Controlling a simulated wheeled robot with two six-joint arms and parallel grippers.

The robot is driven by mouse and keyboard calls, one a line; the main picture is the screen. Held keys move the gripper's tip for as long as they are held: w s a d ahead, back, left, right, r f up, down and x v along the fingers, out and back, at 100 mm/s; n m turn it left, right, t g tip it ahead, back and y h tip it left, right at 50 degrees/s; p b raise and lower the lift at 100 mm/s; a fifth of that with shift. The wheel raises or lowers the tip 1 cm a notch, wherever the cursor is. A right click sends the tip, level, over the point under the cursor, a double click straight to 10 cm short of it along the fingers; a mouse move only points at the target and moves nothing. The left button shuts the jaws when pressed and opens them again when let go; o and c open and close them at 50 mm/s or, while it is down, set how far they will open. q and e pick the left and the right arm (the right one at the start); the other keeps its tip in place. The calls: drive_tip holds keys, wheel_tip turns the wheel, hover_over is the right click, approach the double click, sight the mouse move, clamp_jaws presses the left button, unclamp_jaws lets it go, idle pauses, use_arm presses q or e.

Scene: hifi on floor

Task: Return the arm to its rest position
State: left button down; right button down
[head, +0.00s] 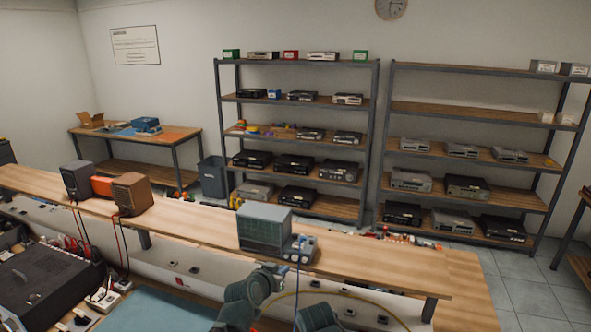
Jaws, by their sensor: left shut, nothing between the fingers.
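My left gripper (270,278) shows at the bottom centre, in front of the raised wooden shelf of the workbench (380,262). It is shut and empty, and it stands apart from the things on the shelf. My arm links show below it at the bottom edge. Another rounded part of mine shows at the bottom edge to its right. My right gripper cannot be made out in this view.
A grey box-shaped instrument (265,228) and a small grey device (300,249) stand on the shelf just beyond the gripper. Speakers (131,194) stand further left. A large black unit (50,285) lies at lower left. A blue mat (160,310) lies clear beside it.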

use_arm(q)
drive_tip(key=s+a+f+n+g+y, duration=0.2)
drive_tip(key=s+a+f+g, duration=0.35)
drive_tip(key=s, duration=0.45)
drive_tip(key=s+a+f+n+g+y, duration=0.25)
drive_tip(key=s+a+f+g, duration=0.25)
drive_tip(key=s+a+f, duration=0.3)
drive_tip(key=s+d+f+m+b, duration=0.2)
drive_tip(key=s+d+f+b, duration=0.1)
drive_tip(key=d+f+b, duration=0.2)
drive_tip(key=s+d+f+m+g+y+b, duration=0.1)
drive_tip(key=s+d+f+m+b, duration=0.1)
drive_tip(key=s+d+f+b, duration=0.2)
drive_tip(key=d+f+b, duration=0.1)
drive_tip(key=d+b, duration=0.1)
drive_tip(key=b, duration=0.1)
drive_tip(key=shift+s+d+f, duration=0.15)
drive_tip(key=shift+d+f, duration=0.15)
drive_tip(key=shift+d, duration=0.1)
drive_tip(key=shift+m+y, duration=0.25)
